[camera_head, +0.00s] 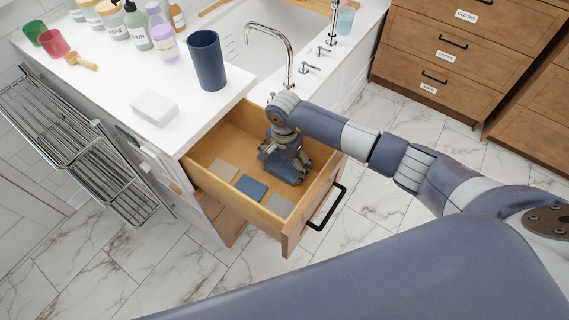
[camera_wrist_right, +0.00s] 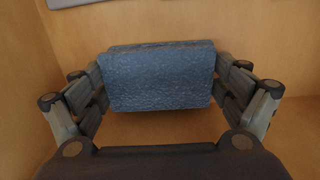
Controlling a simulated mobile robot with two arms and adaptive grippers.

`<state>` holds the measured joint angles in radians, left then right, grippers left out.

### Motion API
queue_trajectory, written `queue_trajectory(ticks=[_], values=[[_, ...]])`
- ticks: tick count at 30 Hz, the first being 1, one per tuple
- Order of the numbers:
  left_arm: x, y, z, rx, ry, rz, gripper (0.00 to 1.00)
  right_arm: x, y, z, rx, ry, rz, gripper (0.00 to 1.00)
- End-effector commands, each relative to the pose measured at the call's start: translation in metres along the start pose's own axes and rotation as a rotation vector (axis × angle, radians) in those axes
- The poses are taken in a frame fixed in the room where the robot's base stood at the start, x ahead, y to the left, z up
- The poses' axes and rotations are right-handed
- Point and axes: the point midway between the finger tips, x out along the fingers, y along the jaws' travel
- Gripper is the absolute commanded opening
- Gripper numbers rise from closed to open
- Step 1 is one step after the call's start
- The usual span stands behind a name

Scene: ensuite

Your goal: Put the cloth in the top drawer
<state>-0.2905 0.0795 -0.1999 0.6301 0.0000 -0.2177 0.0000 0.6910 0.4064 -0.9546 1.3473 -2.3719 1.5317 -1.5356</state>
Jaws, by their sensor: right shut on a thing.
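The open wooden drawer (camera_head: 322,190) with a black handle is pulled out below the white counter. My right gripper (camera_head: 283,168) is inside it, pointing down. In the right wrist view, the right gripper (camera_wrist_right: 160,80) is shut on a folded blue cloth (camera_wrist_right: 160,78), with the drawer's bare wood around it. The held cloth is hidden by the gripper in the head view; whether it touches the drawer floor is unclear. A beige cloth (camera_head: 223,171), another blue cloth (camera_head: 251,188) and a grey cloth (camera_head: 279,205) lie flat in a row in the drawer. My left gripper is not in view.
A white block (camera_head: 155,108) and a dark blue cup (camera_head: 207,61) stand on the counter (camera_head: 115,85) behind the drawer. A sink with a tap (camera_head: 270,50) is beyond. A metal rack (camera_head: 80,145) is at left. Marble floor lies clear in front.

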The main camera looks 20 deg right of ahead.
Motion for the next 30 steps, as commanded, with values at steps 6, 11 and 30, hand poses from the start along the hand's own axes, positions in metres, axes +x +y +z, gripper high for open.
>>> queue_trajectory(ticks=[6,11,30], values=[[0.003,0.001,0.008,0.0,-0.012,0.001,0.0,0.002,0.0,0.0,0.0,0.001,0.0,1.0],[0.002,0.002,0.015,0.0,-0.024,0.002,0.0,0.002,0.0,0.0,0.0,0.0,0.001,1.0],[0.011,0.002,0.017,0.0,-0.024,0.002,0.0,-0.067,-0.001,-0.002,-0.002,0.004,-0.004,1.0]])
